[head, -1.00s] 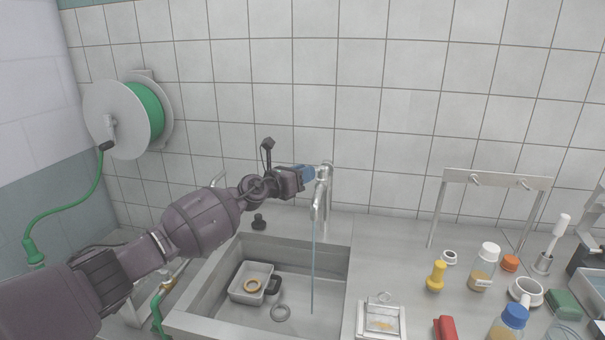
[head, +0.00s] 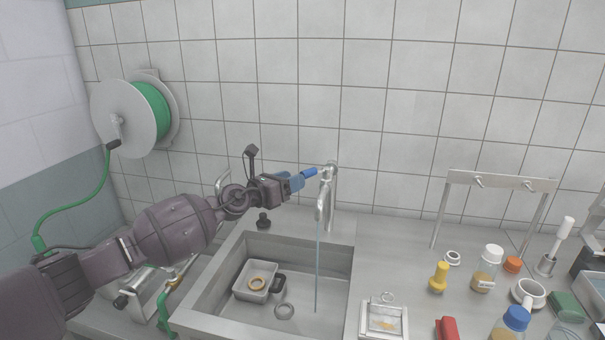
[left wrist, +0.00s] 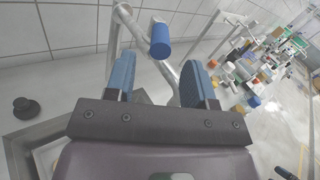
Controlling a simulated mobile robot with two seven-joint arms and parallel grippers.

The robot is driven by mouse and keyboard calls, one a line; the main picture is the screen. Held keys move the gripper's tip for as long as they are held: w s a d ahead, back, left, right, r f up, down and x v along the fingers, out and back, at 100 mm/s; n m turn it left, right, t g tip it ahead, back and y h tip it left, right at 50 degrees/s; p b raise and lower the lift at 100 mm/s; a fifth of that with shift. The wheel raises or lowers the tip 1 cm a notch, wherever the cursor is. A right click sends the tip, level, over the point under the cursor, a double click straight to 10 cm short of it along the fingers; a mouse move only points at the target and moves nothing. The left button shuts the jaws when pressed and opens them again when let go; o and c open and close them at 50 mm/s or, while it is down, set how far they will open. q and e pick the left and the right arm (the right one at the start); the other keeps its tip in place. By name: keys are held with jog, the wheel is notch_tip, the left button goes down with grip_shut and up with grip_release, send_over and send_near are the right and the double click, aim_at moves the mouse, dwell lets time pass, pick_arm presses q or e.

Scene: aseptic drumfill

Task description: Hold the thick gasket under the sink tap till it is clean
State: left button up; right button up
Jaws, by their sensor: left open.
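The sink tap (head: 329,195) is running, and a thin water stream (head: 317,262) falls into the steel sink (head: 338,262). My left gripper (head: 297,181) is open and empty just left of the tap's blue lever (head: 308,172). In the left wrist view the lever (left wrist: 160,41) shows beyond and between the two blue fingers (left wrist: 158,80), apart from them. An orange-brown ring (head: 257,282) lies in a small grey container in the sink. I cannot tell which is the thick gasket.
The grey container (head: 240,293) has a dark handle. A black knob (head: 263,220) stands on the sink's back rim. A hose reel (head: 130,112) hangs on the wall.

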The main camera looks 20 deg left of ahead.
pick_arm(q)
jog(key=shift+v, duration=2.25)
jog(key=s+d+f+n+y, duration=0.1)
jog(key=s+f+n+y, duration=0.1)
jog(key=s+f+n, duration=0.4)
jog(key=s+d+f+n+y, duration=0.1)
jog(key=s+f+n, duration=0.6)
jog(key=n, duration=0.9)
jog(key=s+d+f+n+y, duration=0.1)
jog(key=s+f+n+y, duration=0.2)
jog(key=s+f+n, duration=0.4)
jog(key=shift+s+d+f+n+g+y, duration=0.1)
jog(key=shift+d+f+n+y, duration=0.05)
jog(key=shift+n, duration=0.65)
jog(key=shift+s+d+f+n+g+y, duration=0.1)
jog(key=shift+d+f+n, duration=0.1)
jog(key=shift+n, duration=0.6)
jog(key=shift+s+d+f+n+g+y, duration=0.1)
jog(key=shift+f+n+y, duration=0.05)
jog(key=shift+n, duration=0.65)
jog(key=s+a+f+n+g+y, duration=0.1)
jog(key=s+f+n, duration=0.1)
jog(key=s+f, duration=0.3)
jog(key=s+f+n+g+y, duration=0.1)
jog(key=s+f, duration=0.5)
jog(key=s, duration=0.6)
jog(key=shift+a+n+g, duration=0.4)
jog(key=shift+n+g, duration=0.3)
jog(key=shift+n, duration=0.3)
jog(key=shift+f, duration=0.15)
